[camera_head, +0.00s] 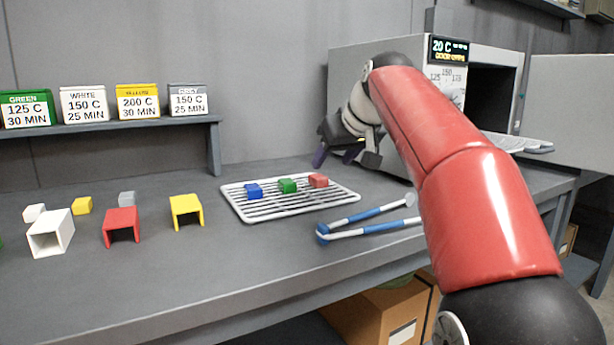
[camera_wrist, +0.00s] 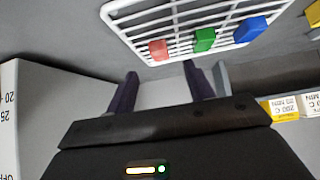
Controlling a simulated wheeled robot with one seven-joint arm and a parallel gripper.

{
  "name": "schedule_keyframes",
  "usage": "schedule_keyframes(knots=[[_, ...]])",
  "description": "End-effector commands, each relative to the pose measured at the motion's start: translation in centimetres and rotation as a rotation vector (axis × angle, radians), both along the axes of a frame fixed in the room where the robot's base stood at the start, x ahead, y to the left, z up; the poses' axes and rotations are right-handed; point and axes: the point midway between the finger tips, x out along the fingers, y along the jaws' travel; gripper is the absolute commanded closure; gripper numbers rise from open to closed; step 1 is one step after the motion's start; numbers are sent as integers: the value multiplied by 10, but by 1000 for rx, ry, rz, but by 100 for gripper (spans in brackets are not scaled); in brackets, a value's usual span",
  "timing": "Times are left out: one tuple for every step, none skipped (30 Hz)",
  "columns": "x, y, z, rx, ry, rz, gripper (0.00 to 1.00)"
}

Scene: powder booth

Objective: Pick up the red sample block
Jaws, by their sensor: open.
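The red sample block (camera_head: 318,181) sits on the right part of a white wire rack (camera_head: 239,209) on the grey bench, beside a green block (camera_head: 287,186) and a blue block (camera_head: 254,191). In the wrist view the red block (camera_wrist: 158,50) is at the left end of the row, beyond the fingertips. My gripper (camera_head: 338,160) is in the air near the oven front, behind and to the right of the rack. Its two dark fingers (camera_wrist: 160,72) are apart with nothing between them. They do not touch the red block.
Blue-and-white tongs (camera_head: 368,222) lie right of the rack. An oven (camera_head: 360,60) with its door open stands at the back right. Red (camera_head: 121,222), yellow (camera_head: 186,209) and white (camera_head: 48,236) channel pieces stand left. Labelled boxes (camera_head: 137,101) line a raised shelf.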

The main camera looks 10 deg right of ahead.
Motion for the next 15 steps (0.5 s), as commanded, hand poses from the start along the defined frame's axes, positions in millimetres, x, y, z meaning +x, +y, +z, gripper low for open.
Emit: schedule_keyframes(knots=[[3,-1,0,2,-3,2,47],[4,-1,0,2,-4,4,47],[7,-1,-2,2,-6,5,47],[9,0,-4,3,-5,6,47],[11,0,-6,3,-6,6,47],[14,1,-10,3,-5,6,47],[17,2,-12,3,-4,6,47],[19,2,-15,3,-4,6,47],[21,3,-17,3,-4,4,47],[23,3,-19,2,-6,5,47],[24,4,-20,2,-6,4,47],[26,4,-22,2,-5,5,47],[28,5,-25,2,-5,5,47],[30,6,-28,2,-5,5,47],[34,8,-32,3,-4,6,47]])
